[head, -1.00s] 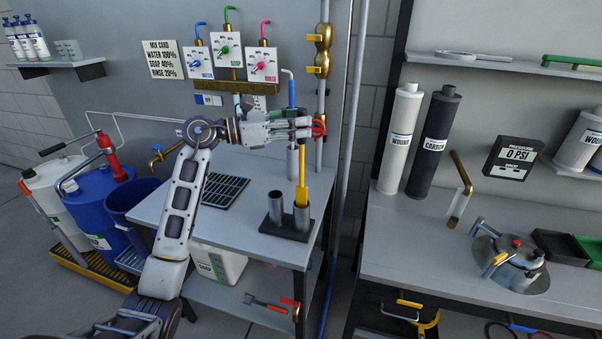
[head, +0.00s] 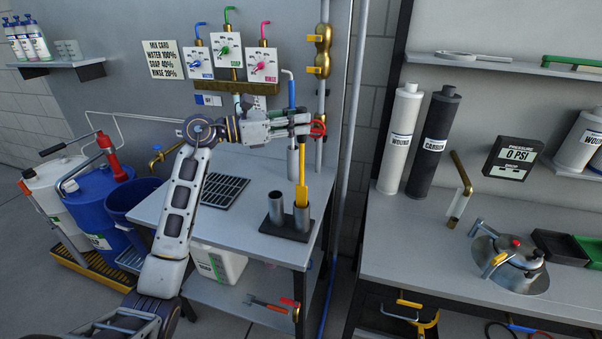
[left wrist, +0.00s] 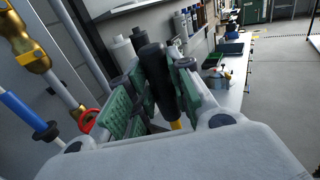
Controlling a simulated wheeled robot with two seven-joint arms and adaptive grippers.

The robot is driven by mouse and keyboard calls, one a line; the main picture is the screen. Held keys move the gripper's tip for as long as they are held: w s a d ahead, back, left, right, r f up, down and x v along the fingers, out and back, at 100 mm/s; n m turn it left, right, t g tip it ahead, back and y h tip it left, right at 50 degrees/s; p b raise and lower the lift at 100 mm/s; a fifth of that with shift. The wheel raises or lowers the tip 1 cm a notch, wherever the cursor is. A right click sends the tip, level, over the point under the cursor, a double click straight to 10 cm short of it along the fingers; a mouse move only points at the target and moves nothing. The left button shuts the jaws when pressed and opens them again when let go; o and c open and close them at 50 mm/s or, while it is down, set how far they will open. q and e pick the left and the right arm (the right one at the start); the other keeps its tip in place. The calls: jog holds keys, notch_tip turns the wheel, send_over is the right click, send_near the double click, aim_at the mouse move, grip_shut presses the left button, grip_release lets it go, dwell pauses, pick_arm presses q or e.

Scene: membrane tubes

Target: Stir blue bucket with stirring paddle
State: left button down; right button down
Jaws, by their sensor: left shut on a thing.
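The stirring paddle has a black handle (left wrist: 152,65) and a yellow shaft (head: 301,186). It stands upright with its lower part hidden in the right one of two metal tubes on a black base (head: 285,232), on the grey bench. My left gripper (head: 302,124) is shut on the paddle's handle above the holder. In the left wrist view the handle is between the green finger pads of the left gripper (left wrist: 150,95). The blue bucket (head: 128,203) stands left of the bench, with its inside mostly out of sight. My right gripper is not in view.
A red valve handle (head: 319,127) and a vertical pipe are close to the left gripper's fingers. A blue wand (head: 291,95) hangs behind them. A black grid (head: 224,191) lies on the bench. Blue and white drums stand beside the bucket.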

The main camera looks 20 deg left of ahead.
pick_arm(q)
jog(key=shift+r+p, duration=1.75)
jog(key=shift+r, duration=1.5)
jog(key=shift+r+p, duration=1.6)
jog(key=shift+r, duration=1.45)
jog(key=shift+f, duration=0.1)
